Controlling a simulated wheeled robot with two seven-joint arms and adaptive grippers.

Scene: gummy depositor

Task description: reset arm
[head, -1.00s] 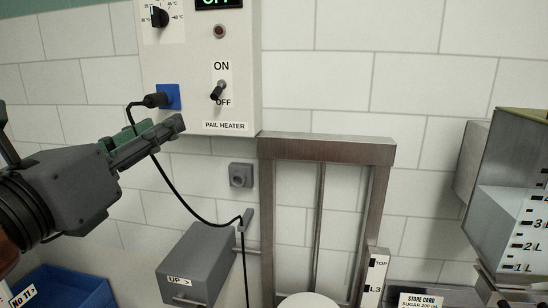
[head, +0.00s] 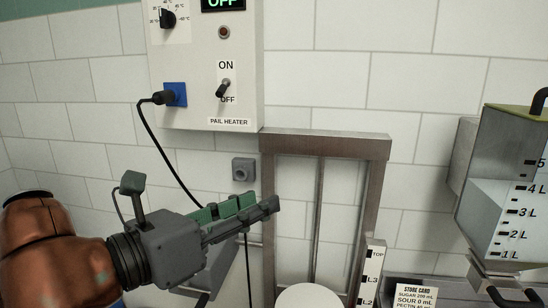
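My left gripper (head: 272,205) reaches in from the lower left, pointing right. It is in front of the wall, left of the metal frame, with nothing seen between its fingers. Its fingers are seen edge-on, so I cannot tell whether they are open or shut. The pail heater panel (head: 205,70) is above it, with its display reading OFF and its toggle switch (head: 224,87) by the ON and OFF labels. A black plug (head: 160,98) sits in the blue socket (head: 175,94), and its cable hangs down behind my gripper. My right gripper is not in view.
A metal frame (head: 325,145) stands on the wall at centre, with a level scale (head: 373,270) and a round white top (head: 306,297) at its foot. A graduated metal hopper (head: 510,190) is at right, near a store card (head: 414,296). A grey box is mostly hidden behind my gripper.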

